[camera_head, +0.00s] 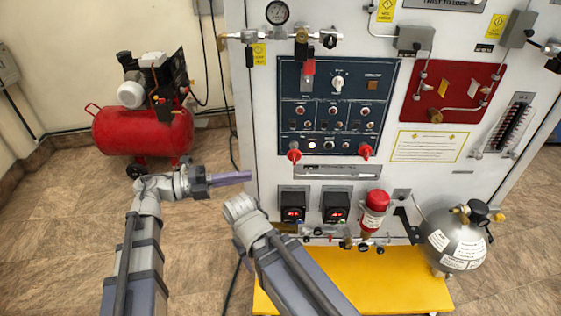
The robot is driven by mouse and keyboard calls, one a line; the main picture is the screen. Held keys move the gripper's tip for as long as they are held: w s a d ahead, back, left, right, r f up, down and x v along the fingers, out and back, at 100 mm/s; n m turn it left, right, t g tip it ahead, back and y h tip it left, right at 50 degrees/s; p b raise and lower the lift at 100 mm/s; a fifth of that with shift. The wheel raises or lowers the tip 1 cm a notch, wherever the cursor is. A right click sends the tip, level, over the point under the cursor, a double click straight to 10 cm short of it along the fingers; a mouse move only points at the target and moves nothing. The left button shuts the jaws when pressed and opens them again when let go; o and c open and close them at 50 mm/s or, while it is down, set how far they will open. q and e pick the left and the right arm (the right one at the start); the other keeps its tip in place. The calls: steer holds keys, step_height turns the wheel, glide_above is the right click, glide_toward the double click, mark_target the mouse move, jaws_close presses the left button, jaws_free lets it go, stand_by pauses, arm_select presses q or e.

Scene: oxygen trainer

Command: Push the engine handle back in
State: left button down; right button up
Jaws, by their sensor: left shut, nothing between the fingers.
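The blue control panel (291,88) is on the front of the white trainer cabinet. Two red handles stick out along its lower edge, a left one (294,152) and a right one (365,151). Another red piece (309,67) is near the panel's top. The labels are too small to tell which is the engine handle, and I cannot tell how far any is pulled out. My left gripper (244,176) is shut and empty, pointing right, left of the left red handle and apart from it. My right arm ends lower, in front of the cabinet; its fingers do not show.
A red compressor (145,133) stands on the floor at the left. The floor between compressor and cabinet is clear.

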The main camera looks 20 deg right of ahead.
arm_select(q)
glide_toward(293, 158)
steer(key=s+d, duration=0.3)
steer(key=d, duration=0.3)
steer(key=shift+w+d+f, duration=0.1)
steer(key=shift+w+d, duration=0.1)
steer(key=shift+w, duration=0.65)
steer(key=shift+w+d+f, duration=0.15)
steer(key=shift+w+d, duration=0.1)
steer(key=shift+w, duration=0.65)
steer(key=shift+w+d, duration=0.2)
steer(key=shift+w, duration=0.5)
steer(key=shift+w+d, duration=0.2)
steer(key=shift+w, duration=0.55)
steer(key=shift+s, duration=0.25)
